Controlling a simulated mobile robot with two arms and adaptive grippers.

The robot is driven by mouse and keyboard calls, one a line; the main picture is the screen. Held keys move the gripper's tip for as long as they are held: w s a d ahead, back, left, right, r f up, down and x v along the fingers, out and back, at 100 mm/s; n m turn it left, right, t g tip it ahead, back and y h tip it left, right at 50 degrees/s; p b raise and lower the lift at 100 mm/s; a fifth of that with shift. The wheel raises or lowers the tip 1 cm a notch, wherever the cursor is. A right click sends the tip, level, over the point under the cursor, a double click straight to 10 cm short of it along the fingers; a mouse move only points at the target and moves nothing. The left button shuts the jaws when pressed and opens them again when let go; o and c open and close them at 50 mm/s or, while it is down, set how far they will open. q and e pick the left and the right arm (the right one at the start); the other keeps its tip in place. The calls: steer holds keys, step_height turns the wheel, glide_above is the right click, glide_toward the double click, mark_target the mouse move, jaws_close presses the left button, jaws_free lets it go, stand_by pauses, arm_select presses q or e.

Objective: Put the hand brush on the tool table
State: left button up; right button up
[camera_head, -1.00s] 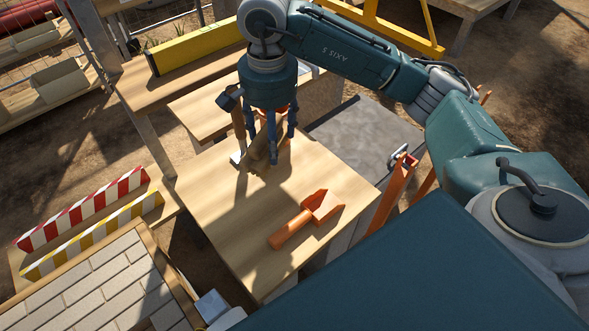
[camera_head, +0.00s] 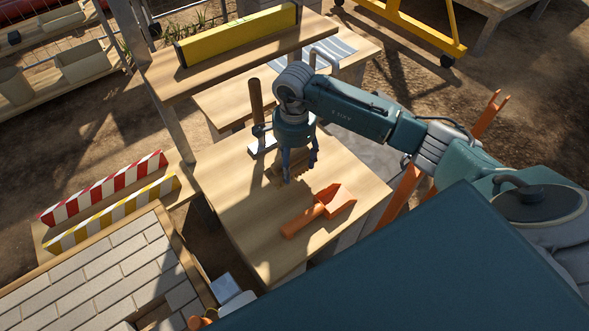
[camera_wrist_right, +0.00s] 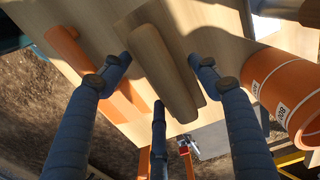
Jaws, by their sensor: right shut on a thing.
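The hand brush (camera_head: 276,177), pale brown wood, is in my right gripper (camera_head: 298,168), low over the wooden tool table (camera_head: 237,213). I cannot tell whether the brush touches the tabletop. In the right wrist view the brush (camera_wrist_right: 160,70) lies lengthwise between the fingers of my right gripper (camera_wrist_right: 163,75), which is shut on it. The gripper partly hides the brush in the head view. My left gripper is not in view.
A wooden-handled tool (camera_head: 257,100) stands behind. An orange cylinder (camera_wrist_right: 285,95) shows at the right in the wrist view. A yellow level (camera_head: 238,36) rests on the shelf above. The table's front left is clear.

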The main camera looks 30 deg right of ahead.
mark_target(294, 167)
step_height(294, 167, down, 4)
steer(key=shift+a+r+p, duration=0.1)
steer(key=shift+p, duration=0.3)
steer(key=shift+f, duration=0.3)
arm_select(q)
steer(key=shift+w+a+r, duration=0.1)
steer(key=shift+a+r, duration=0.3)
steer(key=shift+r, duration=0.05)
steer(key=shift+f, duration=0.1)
arm_select(e)
steer(key=shift+f+b, duration=0.2)
steer(key=shift+b, duration=0.1)
steer(key=o, duration=1.1)
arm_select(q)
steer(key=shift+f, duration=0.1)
arm_select(e)
steer(key=shift+r, duration=0.1)
